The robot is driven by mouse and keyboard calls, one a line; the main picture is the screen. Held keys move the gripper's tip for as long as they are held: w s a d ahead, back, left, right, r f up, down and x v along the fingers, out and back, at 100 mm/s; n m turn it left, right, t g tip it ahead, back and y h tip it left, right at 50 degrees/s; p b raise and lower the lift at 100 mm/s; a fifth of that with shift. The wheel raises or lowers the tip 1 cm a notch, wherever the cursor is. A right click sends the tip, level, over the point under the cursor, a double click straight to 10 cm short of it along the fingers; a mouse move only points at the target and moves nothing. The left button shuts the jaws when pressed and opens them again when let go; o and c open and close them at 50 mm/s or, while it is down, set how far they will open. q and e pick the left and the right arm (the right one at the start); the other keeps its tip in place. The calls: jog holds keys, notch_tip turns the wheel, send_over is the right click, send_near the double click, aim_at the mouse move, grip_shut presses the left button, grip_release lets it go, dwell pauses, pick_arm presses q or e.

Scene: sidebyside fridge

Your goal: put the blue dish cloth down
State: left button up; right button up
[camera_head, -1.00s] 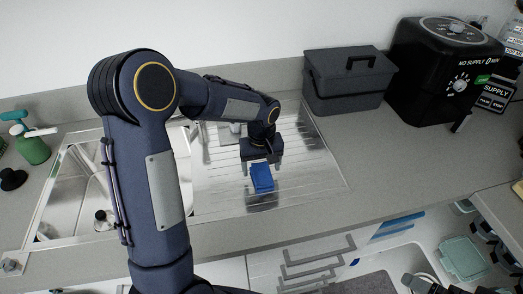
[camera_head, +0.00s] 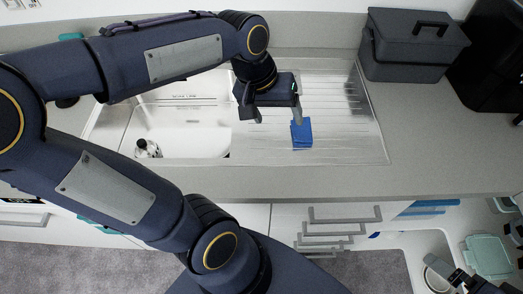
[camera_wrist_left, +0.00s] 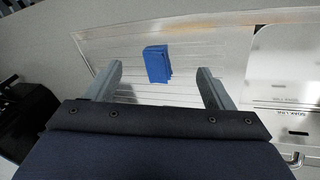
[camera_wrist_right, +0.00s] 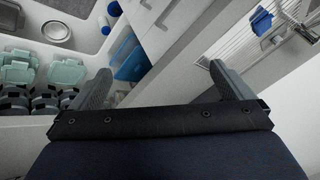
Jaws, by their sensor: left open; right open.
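The blue dish cloth (camera_head: 301,133) is a small folded block lying on the ribbed steel drainboard (camera_head: 345,135), right of the sink basin. It also shows in the left wrist view (camera_wrist_left: 157,64), beyond the fingertips and in line with the space between them. My left gripper (camera_head: 278,119) is open and empty, above and slightly left of the cloth in the head view, apparently clear of it. My right gripper (camera_wrist_right: 160,72) is open and empty in its wrist view. Only part of the right arm shows at the head view's lower right corner.
The sink basin (camera_head: 185,130) holds a small black-and-white item (camera_head: 147,148). A dark grey lidded box (camera_head: 412,48) stands behind right, beside a black appliance (camera_head: 492,65). Bare counter (camera_head: 430,150) lies right of the drainboard. Open storage with teal containers (camera_head: 487,256) is below right.

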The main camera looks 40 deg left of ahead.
pick_arm(q)
jog(key=s+d+f+m+t+h, duration=0.1)
jog(key=s+d+f+m+t, duration=0.1)
jog(key=s, duration=0.8)
jog(key=shift+d+f+m+t, duration=0.3)
jog(key=shift+d+m+t, duration=0.1)
jog(key=shift+d+t, duration=0.1)
jog(key=shift+c, duration=0.4)
